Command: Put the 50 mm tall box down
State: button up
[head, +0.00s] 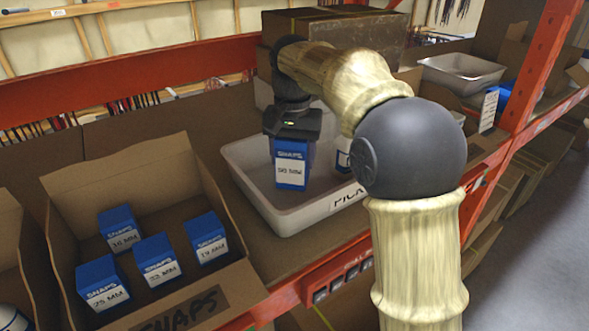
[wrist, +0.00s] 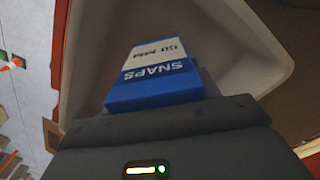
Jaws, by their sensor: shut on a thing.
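The 50 mm tall box (head: 291,171) is blue with a white SNAPS label, and it also shows in the wrist view (wrist: 158,70). My gripper (head: 292,134) is shut on its upper end from above and holds it roughly upright. The box is over the inside of the light grey tray (head: 262,207), whose front label begins "PICK". I cannot tell whether its bottom touches the tray floor. In the wrist view the tray wall (wrist: 245,25) shows beyond the box.
Another blue and white box (head: 343,160) stands in the tray, partly hidden by my arm. A cardboard SNAPS carton (head: 185,315) at left holds several blue boxes (head: 157,260). A brown carton (head: 350,35) is behind my arm. An orange rack upright (head: 540,70) rises at right.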

aim_at(293, 171)
jog(key=shift+f+p, duration=0.45)
jog(key=shift+f, duration=1.6)
jog(key=shift+f, duration=0.1)
jog(key=o, duration=1.3)
notch_tip(293, 171, up, 12)
jog(key=shift+r+b, duration=0.1)
jog(key=shift+b, duration=0.25)
